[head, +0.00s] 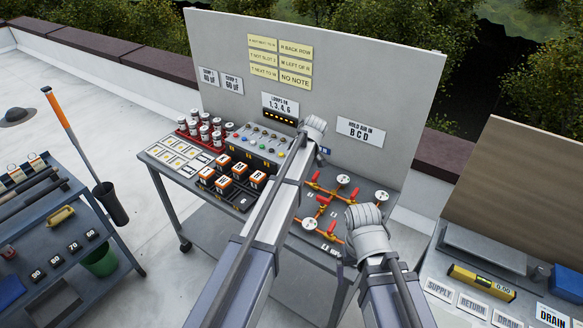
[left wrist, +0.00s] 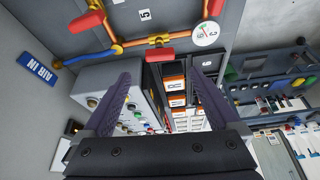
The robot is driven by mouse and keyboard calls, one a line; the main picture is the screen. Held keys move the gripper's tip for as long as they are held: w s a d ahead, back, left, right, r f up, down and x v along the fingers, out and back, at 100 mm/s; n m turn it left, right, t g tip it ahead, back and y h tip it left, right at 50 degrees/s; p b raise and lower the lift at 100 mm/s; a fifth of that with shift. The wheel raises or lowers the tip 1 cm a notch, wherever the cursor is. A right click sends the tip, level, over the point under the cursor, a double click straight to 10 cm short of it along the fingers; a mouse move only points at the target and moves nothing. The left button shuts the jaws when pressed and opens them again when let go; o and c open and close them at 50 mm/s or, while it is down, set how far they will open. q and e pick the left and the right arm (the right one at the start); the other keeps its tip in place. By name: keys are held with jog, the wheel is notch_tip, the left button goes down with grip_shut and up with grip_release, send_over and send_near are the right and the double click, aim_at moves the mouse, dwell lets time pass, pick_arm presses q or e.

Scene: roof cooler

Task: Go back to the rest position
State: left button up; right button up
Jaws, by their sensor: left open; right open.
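My left arm (head: 268,215) reaches forward over the middle of the workbench, its wrist end (head: 313,128) close to the upright board. In the left wrist view my left gripper (left wrist: 162,76) has its two dark fingers spread apart with nothing held between them. In that view the control box, orange-and-white blocks (left wrist: 175,85) and red-handled piping (left wrist: 158,40) lie beyond the fingers. My right gripper (head: 366,222) is over the right front of the bench, near the valve piping; its fingertips are hard to make out in the head view, and I see nothing held.
The workbench carries red-and-white cans (head: 204,132), orange-topped blocks (head: 239,170), a switch box (head: 255,146) and red-handled valves (head: 323,200). An upright board (head: 225,45) stands behind. A tool cart (head: 50,235) is left, a labelled bench (head: 470,300) right. Open floor lies between cart and workbench.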

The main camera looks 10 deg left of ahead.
pick_arm(q)
jog(key=b+x, duration=0.7)
jog(key=shift+w+a+f, duration=0.1)
jog(key=shift+a+f, duration=0.05)
jog(key=shift+f, duration=0.2)
jog(key=shift+r, duration=0.15)
